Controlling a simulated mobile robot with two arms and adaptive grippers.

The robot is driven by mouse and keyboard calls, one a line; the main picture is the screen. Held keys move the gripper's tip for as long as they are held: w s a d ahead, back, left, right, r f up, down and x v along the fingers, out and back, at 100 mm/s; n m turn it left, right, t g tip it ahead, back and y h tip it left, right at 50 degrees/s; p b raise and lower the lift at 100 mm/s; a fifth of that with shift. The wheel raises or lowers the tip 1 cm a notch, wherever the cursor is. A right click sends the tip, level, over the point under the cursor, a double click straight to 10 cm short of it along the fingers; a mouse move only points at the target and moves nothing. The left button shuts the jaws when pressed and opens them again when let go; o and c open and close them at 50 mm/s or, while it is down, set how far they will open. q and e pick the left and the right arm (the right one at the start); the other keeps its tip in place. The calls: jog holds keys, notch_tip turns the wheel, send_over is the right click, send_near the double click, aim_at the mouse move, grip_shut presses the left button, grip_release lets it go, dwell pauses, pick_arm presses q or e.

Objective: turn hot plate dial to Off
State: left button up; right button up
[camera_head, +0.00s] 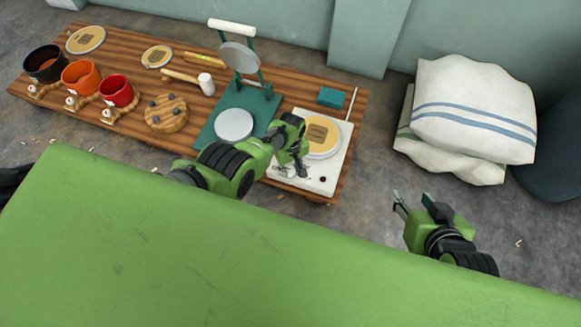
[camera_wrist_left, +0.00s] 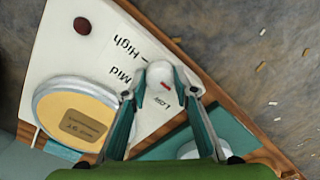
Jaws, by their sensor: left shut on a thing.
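The white hot plate (camera_head: 318,186) sits at the right end of the wooden table, with a round drum skin on its round plate. My left gripper (camera_head: 301,168) is over its front edge. In the left wrist view, the fingers (camera_wrist_left: 145,92) are shut on the white dial (camera_wrist_left: 160,74), one on each side. A small red mark shows on the dial, on the side toward the Low label. Low, Mid and High are printed beside it; I cannot read Off there. My right gripper (camera_head: 414,204) is open and empty, away from the table.
A green press (camera_head: 205,135) stands left of the hot plate, and a teal block (camera_head: 331,97) lies behind it. A dark red round spot (camera_head: 323,179) is on the hot plate's corner. Folded white sacks (camera_head: 475,105) lie to the right. Bare floor lies between.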

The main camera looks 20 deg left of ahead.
aim_at(290, 170)
dwell(0.3)
pick_arm(q)
jog(key=o, duration=1.1)
jog(key=shift+w+r, duration=0.1)
jog(key=shift+r, duration=0.75)
notch_tip(290, 170, up, 10)
jog(key=shift+r, duration=0.1)
jog(key=shift+s, duration=0.2)
